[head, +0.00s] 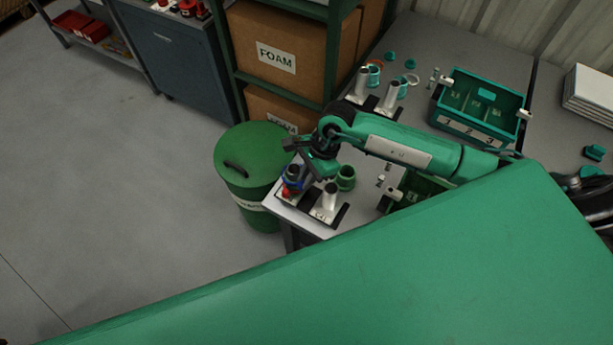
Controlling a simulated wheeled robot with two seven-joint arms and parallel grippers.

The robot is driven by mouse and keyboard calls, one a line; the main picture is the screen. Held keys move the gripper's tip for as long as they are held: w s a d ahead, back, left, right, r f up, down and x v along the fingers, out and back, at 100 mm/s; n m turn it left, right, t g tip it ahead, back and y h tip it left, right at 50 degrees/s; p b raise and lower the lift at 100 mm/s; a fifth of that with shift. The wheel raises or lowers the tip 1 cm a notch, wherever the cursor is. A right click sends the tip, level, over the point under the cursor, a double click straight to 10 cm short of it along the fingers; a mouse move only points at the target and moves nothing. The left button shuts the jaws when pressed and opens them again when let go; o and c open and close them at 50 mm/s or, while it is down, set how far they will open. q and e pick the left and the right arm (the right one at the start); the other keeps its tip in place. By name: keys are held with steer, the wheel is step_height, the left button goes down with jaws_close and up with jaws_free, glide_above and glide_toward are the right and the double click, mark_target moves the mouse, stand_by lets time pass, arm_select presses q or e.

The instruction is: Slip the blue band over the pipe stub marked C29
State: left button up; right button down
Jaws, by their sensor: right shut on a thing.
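My right gripper (307,160) reaches in from the right over the near left corner of the grey bench. It is shut on the blue band (293,171), which is small and partly hidden by the fingers. The band is at the top of a stub at that corner, with red (289,189) below it. I cannot tell whether the band is around the stub or just above it. A pale pipe stub (330,197) on a dark base stands just right of it. The stub labels are too small to read, so I cannot tell which is C29. My left gripper is not in view.
A green collar (346,178) stands close to the gripper. Two more pale stubs (390,94) (362,80) and loose rings (411,79) are farther back. A green divided bin (482,106) is at right. A green drum (248,160) and shelved FOAM boxes (275,58) adjoin the bench.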

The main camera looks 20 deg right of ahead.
steer(key=shift+f, duration=0.1)
stand_by(0.3)
steer(key=shift+f+b, duration=0.1)
steer(key=shift+b, duration=0.4)
steer(key=shift+f, duration=0.1)
steer(key=shift+f+b, duration=0.1)
steer(key=shift+b, duration=0.35)
steer(key=shift+f, duration=0.15)
stand_by(0.5)
steer(key=shift+f+b, duration=0.35)
steer(key=shift+b, duration=0.35)
